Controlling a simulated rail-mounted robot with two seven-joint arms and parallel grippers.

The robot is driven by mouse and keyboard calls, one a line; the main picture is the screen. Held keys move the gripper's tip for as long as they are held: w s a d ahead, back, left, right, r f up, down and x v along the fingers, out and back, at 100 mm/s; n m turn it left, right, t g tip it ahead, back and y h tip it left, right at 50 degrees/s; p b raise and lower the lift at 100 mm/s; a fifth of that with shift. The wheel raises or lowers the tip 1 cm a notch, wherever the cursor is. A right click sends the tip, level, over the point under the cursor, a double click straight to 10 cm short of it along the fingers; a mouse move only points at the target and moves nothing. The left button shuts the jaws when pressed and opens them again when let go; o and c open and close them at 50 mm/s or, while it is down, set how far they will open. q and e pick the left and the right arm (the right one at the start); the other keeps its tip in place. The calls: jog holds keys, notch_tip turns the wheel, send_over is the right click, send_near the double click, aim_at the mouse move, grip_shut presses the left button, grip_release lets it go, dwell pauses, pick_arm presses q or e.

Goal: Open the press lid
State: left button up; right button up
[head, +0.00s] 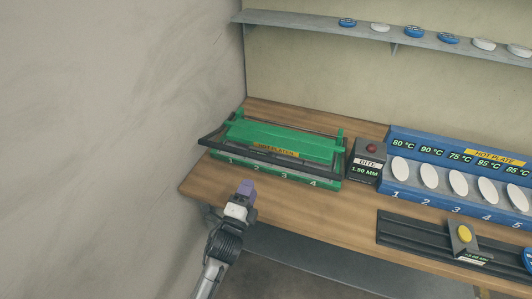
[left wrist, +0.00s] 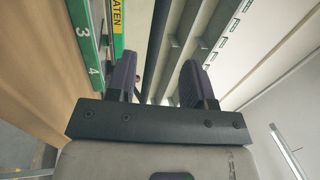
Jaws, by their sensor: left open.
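The green press (head: 285,137) stands on the wooden bench at the back left. Its lid lies flat and low over the base, with a yellow label on it. A black bar (head: 255,160) runs along the press front, above the numbers 1 to 4. My left gripper (head: 246,188) is open in front of the press, short of the bar in the head view. In the left wrist view, a dark bar (left wrist: 156,45) runs between the purple fingertips of the gripper (left wrist: 157,68); I cannot tell how far beyond them. The green numbered press front (left wrist: 88,45) is at the upper left. My right gripper is not in view.
A dark box with a red button (head: 367,160) stands just right of the press. Further right are a blue hot plate (head: 440,193) with white ovals and a black rail (head: 400,231). A grey shelf (head: 300,19) hangs above. A wall rises close on the left.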

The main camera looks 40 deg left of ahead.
pick_arm(q)
jog(key=b+x, duration=0.1)
jog(key=x, duration=1.2)
jog(key=shift+w, duration=0.35)
jog(key=shift+a+r, duration=0.1)
jog(key=shift+a, duration=0.05)
grip_shut()
